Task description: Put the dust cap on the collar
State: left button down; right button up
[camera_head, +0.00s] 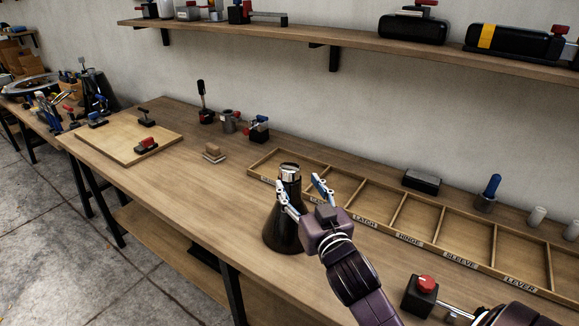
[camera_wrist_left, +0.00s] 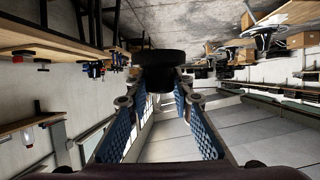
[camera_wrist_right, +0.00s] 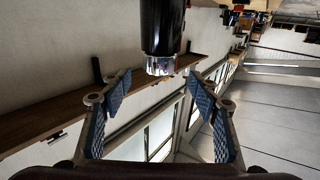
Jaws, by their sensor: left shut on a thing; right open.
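A black cone-shaped stand (camera_head: 283,228) stands upright on the bench, with a shiny silver collar (camera_head: 289,173) at its top. In the right wrist view the collar (camera_wrist_right: 160,66) shows just past the spread, empty fingertips.
A wooden divided tray (camera_head: 396,243) with labelled compartments lies right of the stand. A black box with a red knob (camera_head: 425,290) is near my right arm. A wooden board (camera_head: 118,140) and small clamps are at the left. Bare bench (camera_head: 190,190) lies left of the stand.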

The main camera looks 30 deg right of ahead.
aim_at(293, 176)
pick_arm(q)
jog(key=shift+w+d+r+p, duration=0.15)
jog(key=shift+w+r+p, duration=0.2)
jog(key=shift+w+p, duration=0.1)
pick_arm(e)
jog(key=x, duration=0.5)
jog(key=shift+w+d+f, duration=0.1)
jog(key=shift+w+f, duration=0.15)
jog(key=shift+w, duration=0.15)
pick_arm(q)
jog(key=shift+s+r, duration=0.25)
jog(key=shift+r, duration=0.05)
pick_arm(e)
jog(key=shift+w+d+r, duration=0.15)
jog(key=shift+w+d, duration=0.05)
jog(key=shift+w, duration=0.5)
pick_arm(q)
jog(key=shift+w+f, duration=0.1)
jog(key=shift+w, duration=0.05)
pick_arm(e)
jog(key=shift+w, duration=0.25)
jog(key=shift+c, duration=0.2)
jog(key=shift+s, duration=0.1)
jog(key=c, duration=1.2)
jog(key=shift+o, duration=0.2)
